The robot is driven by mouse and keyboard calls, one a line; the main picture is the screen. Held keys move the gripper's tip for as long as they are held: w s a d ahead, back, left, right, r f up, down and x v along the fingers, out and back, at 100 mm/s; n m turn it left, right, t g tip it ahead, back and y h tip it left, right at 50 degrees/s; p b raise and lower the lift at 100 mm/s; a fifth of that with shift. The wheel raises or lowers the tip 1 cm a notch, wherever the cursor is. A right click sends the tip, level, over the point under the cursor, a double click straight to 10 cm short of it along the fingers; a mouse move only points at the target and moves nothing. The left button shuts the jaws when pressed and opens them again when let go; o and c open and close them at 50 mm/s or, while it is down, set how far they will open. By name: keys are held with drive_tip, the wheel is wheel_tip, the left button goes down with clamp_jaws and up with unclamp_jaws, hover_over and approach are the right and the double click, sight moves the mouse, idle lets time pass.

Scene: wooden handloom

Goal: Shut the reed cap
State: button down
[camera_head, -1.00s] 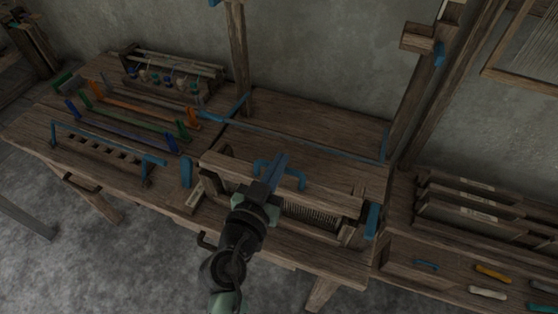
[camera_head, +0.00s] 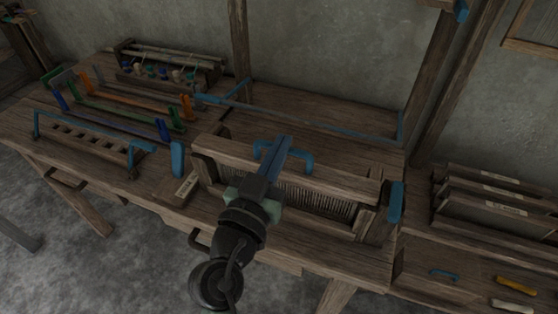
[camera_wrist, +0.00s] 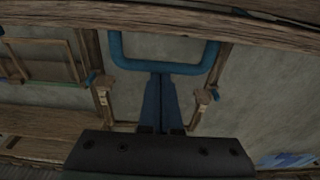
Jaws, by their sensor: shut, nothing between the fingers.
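The reed cap (camera_head: 329,178) is a long wooden bar lying above the comb-like reed (camera_head: 318,199), whose teeth show below it. A blue U-shaped handle (camera_head: 262,149) is on the cap; it also shows in the wrist view (camera_wrist: 165,67). My gripper (camera_head: 284,143) is shut and empty, its blue fingers overlapping the handle in the head view. In the wrist view the fingertips (camera_wrist: 161,77) lie at the handle's crossbar, between its two arms. I cannot tell whether they touch it. My gripper hides part of the cap and reed.
Blue upright pieces (camera_head: 177,159) and (camera_head: 396,202) stand at both ends of the reed frame. Racks with coloured handles (camera_head: 125,108) fill the left of the table. A shelf of slats (camera_head: 493,195) stands at the right. Loom posts (camera_head: 239,45) rise behind.

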drive_tip(key=shift+r, duration=0.1)
idle(0.5)
drive_tip(key=shift+w+d+r, duration=0.1)
drive_tip(key=shift+w+r, duration=0.05)
drive_tip(key=shift+r, duration=0.15)
drive_tip(key=r, duration=0.1)
drive_tip(key=w+r+p, duration=0.1)
drive_tip(key=r+p, duration=0.1)
drive_tip(key=shift+w+d, duration=0.25)
drive_tip(key=shift+d, duration=0.05)
drive_tip(key=f+b+v, duration=0.1)
drive_tip(key=b+v, duration=0.1)
drive_tip(key=v, duration=0.7)
wheel_tip(320, 180, up, 19)
drive_tip(key=w+d+t+y, duration=0.2)
drive_tip(key=d+t, duration=0.1)
drive_tip(key=t, duration=0.1)
drive_tip(key=s+r+n+t+y+p, duration=0.1)
drive_tip(key=s+r+p, duration=0.3)
drive_tip(key=r, duration=1.3)
drive_tip(key=s+r+n+t+y+p, duration=0.2)
drive_tip(key=s+r+t+y+p, duration=0.1)
drive_tip(key=r+p, duration=1)
wheel_tip(320, 180, up, 5)
drive_tip(key=shift+s+d+f+n+t, duration=0.15)
drive_tip(key=shift+s+d+n+t, duration=0.2)
drive_tip(key=shift+t, duration=0.25)
